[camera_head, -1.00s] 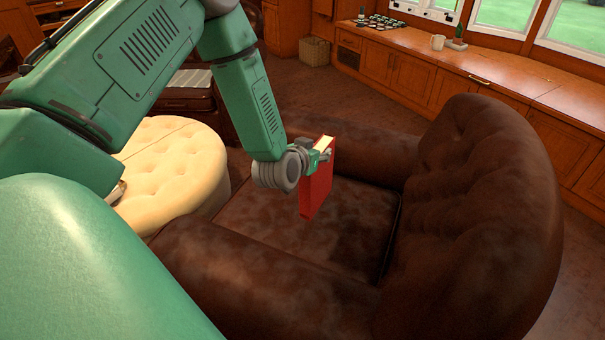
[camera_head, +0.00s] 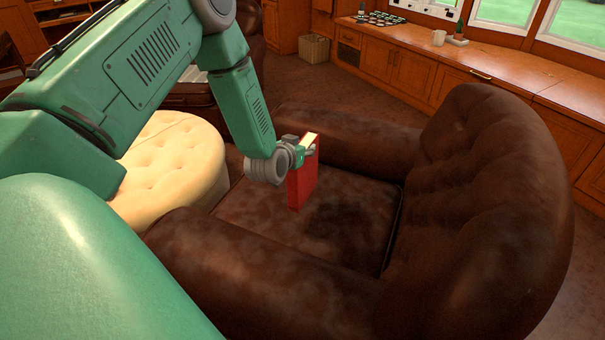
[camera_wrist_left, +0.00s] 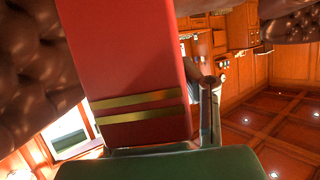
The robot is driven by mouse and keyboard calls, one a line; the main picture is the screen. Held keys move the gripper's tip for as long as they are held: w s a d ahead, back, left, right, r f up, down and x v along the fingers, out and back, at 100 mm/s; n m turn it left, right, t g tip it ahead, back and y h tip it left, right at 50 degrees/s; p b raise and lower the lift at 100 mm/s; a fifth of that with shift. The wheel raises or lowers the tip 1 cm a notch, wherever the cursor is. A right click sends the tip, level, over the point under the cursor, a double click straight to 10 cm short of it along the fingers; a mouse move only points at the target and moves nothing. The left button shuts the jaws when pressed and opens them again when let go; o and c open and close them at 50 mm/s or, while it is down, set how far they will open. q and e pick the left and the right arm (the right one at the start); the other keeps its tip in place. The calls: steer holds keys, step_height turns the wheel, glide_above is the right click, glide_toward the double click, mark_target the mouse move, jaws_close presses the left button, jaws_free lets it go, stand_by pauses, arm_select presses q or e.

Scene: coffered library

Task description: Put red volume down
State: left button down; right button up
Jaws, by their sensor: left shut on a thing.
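The red volume (camera_head: 302,184) is upright in the head view, its pale page edge on top. My left gripper (camera_head: 308,152) is shut on its upper part. In the left wrist view the red volume (camera_wrist_left: 125,60) fills the middle, with two gold bands across its spine, and a finger of my left gripper (camera_wrist_left: 207,112) lies along its right side. The book is over the seat of the brown leather armchair (camera_head: 345,215); its lower edge looks close to the seat, but I cannot tell whether it touches. My right gripper does not show.
The armchair's arms and tufted back (camera_head: 490,170) rise around the seat. A cream tufted ottoman (camera_head: 175,165) stands to the left. Wooden cabinets (camera_head: 450,85) with a mug (camera_head: 439,38) on top run along the back right. Bare seat lies right of the book.

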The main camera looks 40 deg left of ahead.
mark_target(303, 173)
arm_select(q)
step_height(303, 173, down, 10)
steer(key=b, duration=0.2)
steer(key=shift+r+b, duration=0.25)
steer(key=shift+b, duration=0.05)
steer(key=c, duration=1.1)
jaws_free()
steer(key=shift+s, duration=0.1)
